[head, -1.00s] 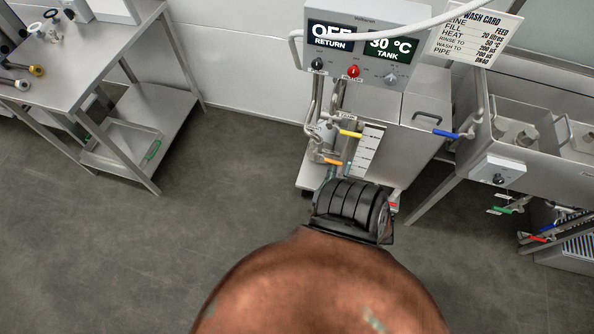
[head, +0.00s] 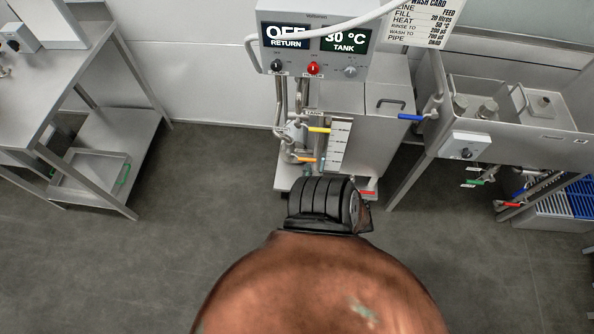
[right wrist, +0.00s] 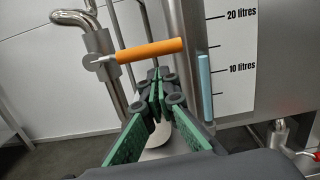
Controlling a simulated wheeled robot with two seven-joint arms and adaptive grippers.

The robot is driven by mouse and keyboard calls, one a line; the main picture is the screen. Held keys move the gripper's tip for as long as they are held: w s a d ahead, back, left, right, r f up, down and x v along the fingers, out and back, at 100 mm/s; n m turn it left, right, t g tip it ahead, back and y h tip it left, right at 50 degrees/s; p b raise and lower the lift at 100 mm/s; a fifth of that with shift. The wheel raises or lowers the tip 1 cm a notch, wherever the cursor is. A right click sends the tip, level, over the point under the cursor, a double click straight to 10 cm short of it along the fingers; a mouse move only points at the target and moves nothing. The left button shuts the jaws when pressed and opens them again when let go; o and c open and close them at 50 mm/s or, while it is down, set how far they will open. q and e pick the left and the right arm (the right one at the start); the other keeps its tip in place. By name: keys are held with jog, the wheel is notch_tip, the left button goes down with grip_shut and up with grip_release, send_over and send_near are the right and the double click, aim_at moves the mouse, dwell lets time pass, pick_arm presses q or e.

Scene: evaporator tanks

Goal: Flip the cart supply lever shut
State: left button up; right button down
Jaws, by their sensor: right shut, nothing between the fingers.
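The steel cart (head: 385,138) stands ahead, with several coloured levers on its pipework. An orange lever (head: 306,159) sits low on the left pipe. In the right wrist view the orange lever (right wrist: 150,51) lies nearly level across the pipe. A yellow lever (head: 319,129) is above it in the head view. I cannot read which lever is the supply one. My right gripper (right wrist: 157,78) has green-padded fingers, shut and empty, with tips just below the orange handle; contact is unclear. In the head view my own arm hides its fingers. My left gripper is not in view.
A light blue upright bar (right wrist: 204,88) stands close right of the fingers, before the litre scale (head: 340,140). A red lever (head: 366,192) is low on the cart. A sink bench (head: 520,130) stands right, a steel table (head: 75,75) left.

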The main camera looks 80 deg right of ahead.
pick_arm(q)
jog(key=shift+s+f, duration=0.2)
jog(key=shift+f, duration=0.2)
pick_arm(e)
jog(key=a+f, duration=0.3)
jog(key=a, duration=0.7)
jog(key=shift+a, duration=0.25)
jog(key=shift+s+f, duration=0.1)
